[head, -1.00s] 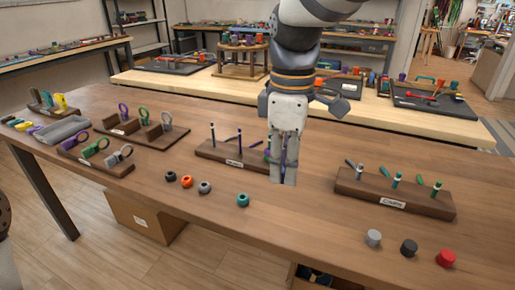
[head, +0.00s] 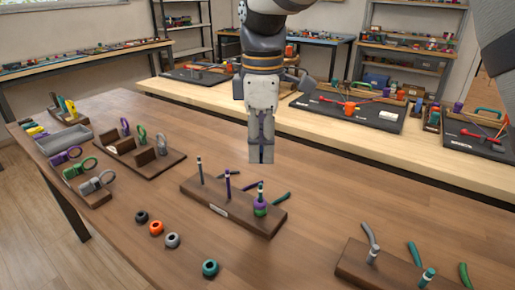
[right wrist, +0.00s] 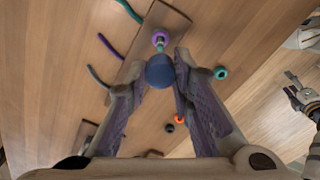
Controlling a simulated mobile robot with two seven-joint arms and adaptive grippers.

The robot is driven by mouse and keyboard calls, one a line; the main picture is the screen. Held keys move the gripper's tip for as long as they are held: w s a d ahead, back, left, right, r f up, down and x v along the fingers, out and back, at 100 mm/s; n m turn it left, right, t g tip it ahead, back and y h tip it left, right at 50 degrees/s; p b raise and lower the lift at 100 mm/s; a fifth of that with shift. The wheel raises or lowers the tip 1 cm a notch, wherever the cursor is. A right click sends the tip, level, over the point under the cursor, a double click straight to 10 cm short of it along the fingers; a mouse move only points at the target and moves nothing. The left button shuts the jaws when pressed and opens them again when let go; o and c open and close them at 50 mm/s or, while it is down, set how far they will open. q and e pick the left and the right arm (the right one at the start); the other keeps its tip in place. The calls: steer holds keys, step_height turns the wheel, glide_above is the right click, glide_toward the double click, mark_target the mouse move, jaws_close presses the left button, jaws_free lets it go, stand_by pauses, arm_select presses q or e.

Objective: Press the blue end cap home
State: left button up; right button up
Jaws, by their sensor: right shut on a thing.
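The cap does not show in the head view. Part of my left gripper (right wrist: 300,95) is at the right edge there.
Black, orange, grey and teal beads (head: 210,268) lie in front of the rack. A second rack (head: 350,262) with cords stands at the lower right.

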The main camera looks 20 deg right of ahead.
mark_target(261, 184)
steer(key=shift+w, duration=0.15)
steer(key=shift+f, duration=3.45)
steer(key=shift+f, duration=0.15)
steer(key=o, duration=1.1)
steer(key=shift+o, duration=0.2)
